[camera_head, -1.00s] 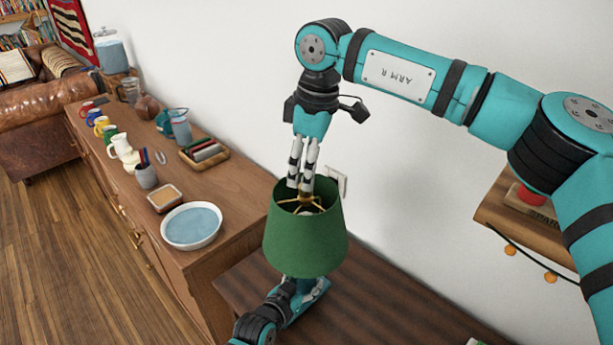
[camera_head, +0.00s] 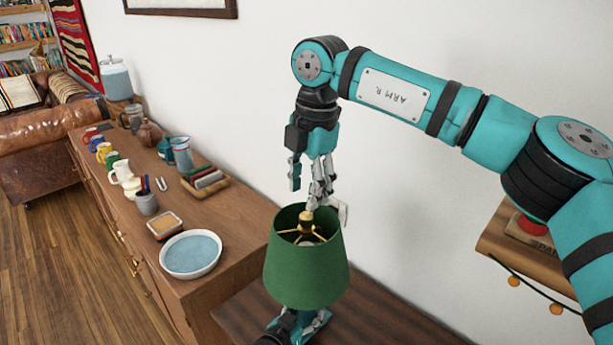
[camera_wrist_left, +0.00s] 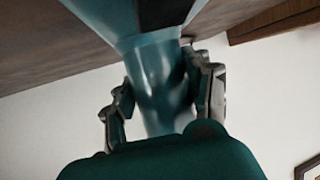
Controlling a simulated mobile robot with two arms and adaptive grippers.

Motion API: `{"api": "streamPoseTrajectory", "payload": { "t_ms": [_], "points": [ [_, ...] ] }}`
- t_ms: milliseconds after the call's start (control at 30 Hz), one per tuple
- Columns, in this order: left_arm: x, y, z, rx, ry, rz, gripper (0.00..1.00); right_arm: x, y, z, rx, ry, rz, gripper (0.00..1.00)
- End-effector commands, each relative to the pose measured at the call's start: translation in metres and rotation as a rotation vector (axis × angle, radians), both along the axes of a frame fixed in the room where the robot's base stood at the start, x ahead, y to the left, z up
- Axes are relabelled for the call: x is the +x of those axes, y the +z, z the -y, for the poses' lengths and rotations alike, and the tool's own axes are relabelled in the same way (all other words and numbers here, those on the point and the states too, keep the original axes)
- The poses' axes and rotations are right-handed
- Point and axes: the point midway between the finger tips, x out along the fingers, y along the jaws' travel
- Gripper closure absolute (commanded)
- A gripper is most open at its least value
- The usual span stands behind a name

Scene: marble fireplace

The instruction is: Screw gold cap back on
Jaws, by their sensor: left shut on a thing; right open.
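The green lamp shade (camera_head: 306,270) stands upright on the lamp. The gold cap (camera_head: 306,215) shows at the top centre of the shade's gold frame, at the top of the shade opening. I cannot tell how tightly it sits. My right gripper (camera_head: 304,194) is just above the cap with its fingers spread, holding nothing. My left gripper (camera_head: 300,324) is below the shade, mostly hidden by it. In the left wrist view, the left gripper (camera_wrist_left: 160,108) is shut on the glossy teal lamp body (camera_wrist_left: 158,85); the dark shade shows in that view too.
The lamp is over a dark wooden table (camera_head: 375,318) by the white wall. A sideboard at left holds a water bowl (camera_head: 190,254), a tray (camera_head: 205,182) and several mugs and jugs. A wooden shelf (camera_head: 530,250) with a red item is at right.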

Motion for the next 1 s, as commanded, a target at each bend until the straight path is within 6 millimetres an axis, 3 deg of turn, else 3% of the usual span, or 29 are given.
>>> {"api": "streamPoseTrajectory", "payload": {
  "t_ms": [1000],
  "points": [
    [0.0,0.0,0.0,-0.001,0.002,-0.001,1.0,0.0,0.014,-0.001,-0.07,2.635,0.164,0.57]
  ]
}}
